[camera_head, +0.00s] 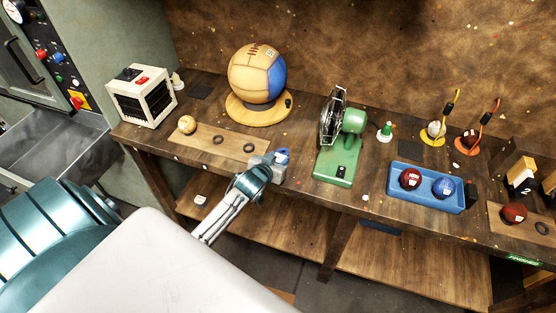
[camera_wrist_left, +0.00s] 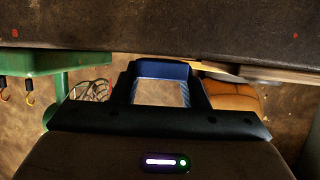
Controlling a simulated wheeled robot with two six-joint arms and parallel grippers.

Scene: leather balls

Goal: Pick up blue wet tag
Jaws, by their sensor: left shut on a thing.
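A small blue tag (camera_head: 282,154) shows at the tip of my left gripper (camera_head: 268,164), near the front edge of the wooden bench. The gripper is shut on it, and its fingers partly hide it. In the left wrist view the blue tag (camera_wrist_left: 165,69) shows as a blue strip between the dark fingers of my left gripper (camera_wrist_left: 160,92). I cannot tell whether the tag still touches the bench. My right gripper is not in view.
A wooden board (camera_head: 205,139) with a small ball lies left of the gripper. A green fan (camera_head: 338,160) stands right of it. A large ball (camera_head: 258,73) rests on a round stand behind. A blue tray (camera_head: 428,203) holds a red and a blue ball.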

